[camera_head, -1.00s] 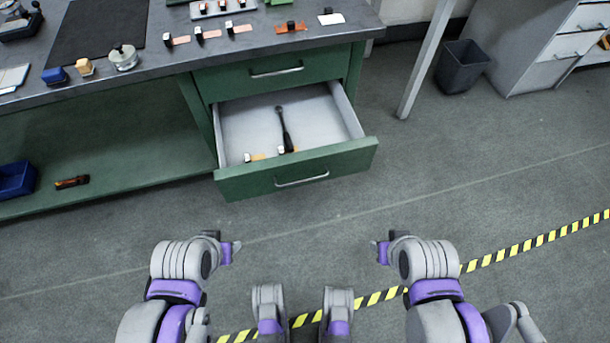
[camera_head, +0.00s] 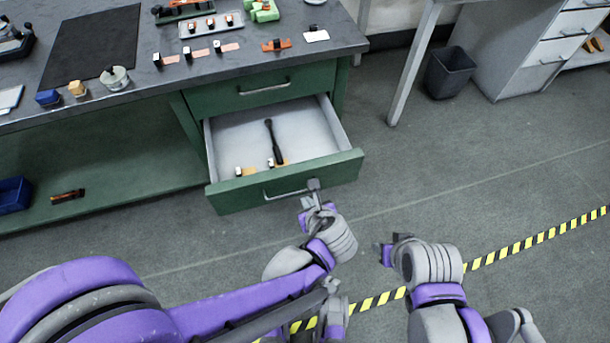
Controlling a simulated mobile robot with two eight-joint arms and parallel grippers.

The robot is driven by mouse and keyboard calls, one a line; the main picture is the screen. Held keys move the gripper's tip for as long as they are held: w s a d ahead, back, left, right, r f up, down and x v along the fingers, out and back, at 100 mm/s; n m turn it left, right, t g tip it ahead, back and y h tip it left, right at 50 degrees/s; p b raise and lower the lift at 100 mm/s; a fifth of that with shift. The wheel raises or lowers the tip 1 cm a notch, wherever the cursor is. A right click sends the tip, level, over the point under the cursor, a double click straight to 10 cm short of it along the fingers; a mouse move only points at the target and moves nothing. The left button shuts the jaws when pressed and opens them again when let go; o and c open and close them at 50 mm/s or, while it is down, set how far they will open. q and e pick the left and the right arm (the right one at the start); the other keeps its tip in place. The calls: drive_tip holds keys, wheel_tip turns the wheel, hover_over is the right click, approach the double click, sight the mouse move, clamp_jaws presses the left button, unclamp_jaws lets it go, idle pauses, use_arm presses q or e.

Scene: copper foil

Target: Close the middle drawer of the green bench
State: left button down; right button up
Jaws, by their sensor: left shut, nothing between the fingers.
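The green bench (camera_head: 180,105) stands at the upper left. Its middle drawer (camera_head: 230,196) is pulled well out, below a shut top drawer (camera_head: 225,98). Inside the open drawer lie a black-handled tool (camera_head: 274,142) and small orange-and-white items (camera_head: 271,162). My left gripper (camera_head: 314,186) is shut and empty, at the right half of the drawer front near the right end of its handle (camera_head: 287,194). I cannot tell whether it touches the front. My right gripper (camera_head: 384,254) is apart from the bench, over the floor at the right; its finger opening is not clear.
The bench top (camera_head: 150,95) holds a dark mat (camera_head: 92,45), a blue block (camera_head: 48,98) and several small parts. A blue bin (camera_head: 14,194) sits on the lower shelf. A black waste bin (camera_head: 450,72) stands at the right. The floor before the drawer is open.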

use_arm(q)
drive_tip(key=d, duration=0.1)
drive_tip(key=m+b, duration=0.1)
drive_tip(key=b, duration=0.1)
approach(297, 176)
drive_tip(key=shift+x, duration=2.95)
drive_tip(key=shift+w, duration=0.1)
